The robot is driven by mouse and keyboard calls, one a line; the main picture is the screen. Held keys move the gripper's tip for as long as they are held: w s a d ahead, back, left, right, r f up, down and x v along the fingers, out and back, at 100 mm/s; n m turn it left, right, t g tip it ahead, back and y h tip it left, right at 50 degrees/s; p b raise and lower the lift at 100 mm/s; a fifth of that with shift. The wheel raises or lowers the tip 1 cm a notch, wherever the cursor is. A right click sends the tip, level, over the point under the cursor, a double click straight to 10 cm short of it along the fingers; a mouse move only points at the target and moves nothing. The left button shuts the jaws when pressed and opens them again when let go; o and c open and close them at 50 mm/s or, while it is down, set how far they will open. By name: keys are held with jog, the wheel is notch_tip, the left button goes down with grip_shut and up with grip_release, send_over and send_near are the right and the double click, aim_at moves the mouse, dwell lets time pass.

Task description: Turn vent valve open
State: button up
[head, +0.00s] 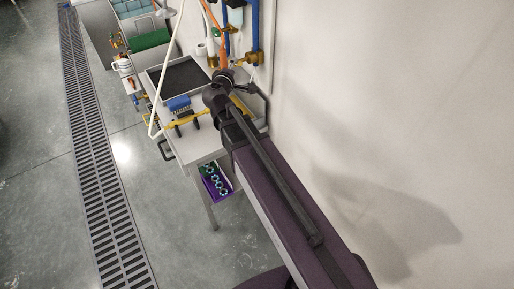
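Brass valve fittings sit on the blue pipes at the wall; one brass fitting (252,57) is on the right-hand pipe. I cannot tell for sure which is the vent valve, nor whether it is open or closed. My arm reaches from the lower right up to the bench, and its dark end, my gripper (224,77), is close to the wall pipes, left of and below that fitting. Its fingers are too small and dark to make out. I cannot tell whether it touches any valve.
A grey bench (201,147) stands along the wall, with a black-topped tray (180,77), a blue block (179,103) and a yellow bar (183,121). A white hose (163,86) hangs in front. A purple crate (215,182) is below. A floor grate (101,180) runs left; the floor there is clear.

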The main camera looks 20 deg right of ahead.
jog(key=p+v, duration=0.1)
jog(key=v, duration=0.9)
jog(key=s+d+f+m+g+y+b, duration=0.1)
jog(key=s+d+f+m+g+b, duration=0.1)
jog(key=f, duration=0.6)
jog(key=s+d+f+m+g+y+b, duration=0.1)
jog(key=s+d+f+m+g+b, duration=0.2)
jog(key=f, duration=0.6)
jog(key=s+d+f+m+g+y+b, duration=0.1)
jog(key=s+d+f+m+g+b, duration=0.2)
jog(key=f+g+b, duration=0.2)
jog(key=shift+s+f+g+b, duration=0.15)
jog(key=shift+f+g+b, duration=0.25)
jog(key=shift+f+b, duration=1.05)
jog(key=shift+d+f+p, duration=0.1)
jog(key=shift+f+p, duration=0.25)
jog(key=shift+p, duration=0.1)
